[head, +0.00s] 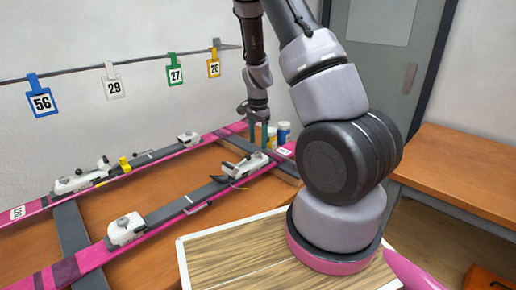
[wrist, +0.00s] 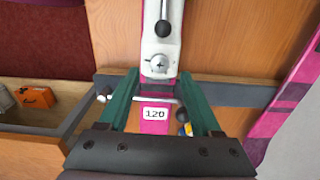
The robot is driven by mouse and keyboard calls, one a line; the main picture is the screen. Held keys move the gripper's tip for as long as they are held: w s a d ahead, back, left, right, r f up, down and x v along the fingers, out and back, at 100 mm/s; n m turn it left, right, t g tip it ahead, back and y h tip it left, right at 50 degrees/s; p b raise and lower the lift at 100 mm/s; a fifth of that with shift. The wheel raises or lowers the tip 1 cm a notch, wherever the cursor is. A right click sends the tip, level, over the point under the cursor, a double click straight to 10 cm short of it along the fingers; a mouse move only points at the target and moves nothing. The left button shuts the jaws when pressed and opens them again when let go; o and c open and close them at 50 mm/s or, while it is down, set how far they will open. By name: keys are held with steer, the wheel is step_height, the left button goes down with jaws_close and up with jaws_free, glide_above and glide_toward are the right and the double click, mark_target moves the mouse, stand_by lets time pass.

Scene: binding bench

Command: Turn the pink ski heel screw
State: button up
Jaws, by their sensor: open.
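The near pink ski (head: 160,217) lies across the bench with a white heel piece (head: 252,163) near its far end. In the wrist view the heel piece (wrist: 161,40) carries a round silver slotted screw (wrist: 159,64) on its end, and a black knob above it. My gripper (head: 258,142) is at the far end of this ski, just beyond the heel piece. In the wrist view my gripper (wrist: 157,82) is open, its green fingers apart on either side of the ski. The screw shows between and just beyond the fingertips, with nothing held. A "120" label (wrist: 155,114) lies between the fingers.
A second pink ski (head: 95,182) with bindings lies behind, parallel. Grey crossbars (head: 72,232) support both skis. Small bottles (head: 283,133) stand beside my gripper. Numbered tags hang on a wall rail (head: 140,70). A white-rimmed tray (head: 183,262) is in front.

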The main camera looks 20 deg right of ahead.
step_height(320, 180, up, 7)
steer(key=shift+f, duration=0.15)
stand_by(0.4)
step_height(320, 180, up, 19)
steer(key=n+t+y, duration=0.3)
steer(key=n+t, duration=0.1)
steer(key=n, duration=0.1)
glide_above(258, 153)
steer(key=s+a, duration=0.5)
steer(key=s, duration=0.4)
steer(key=s+a+r+n+t, duration=0.1)
steer(key=s+r+n, duration=0.1)
steer(key=s+r, duration=0.2)
steer(key=s+a+r+n+t+h, duration=0.1)
steer(key=s+r+n+t, duration=0.1)
steer(key=s+r, duration=0.3)
steer(key=shift+s+a+n, duration=0.3)
steer(key=shift+s+a, duration=0.1)
steer(key=shift+s, duration=1.6)
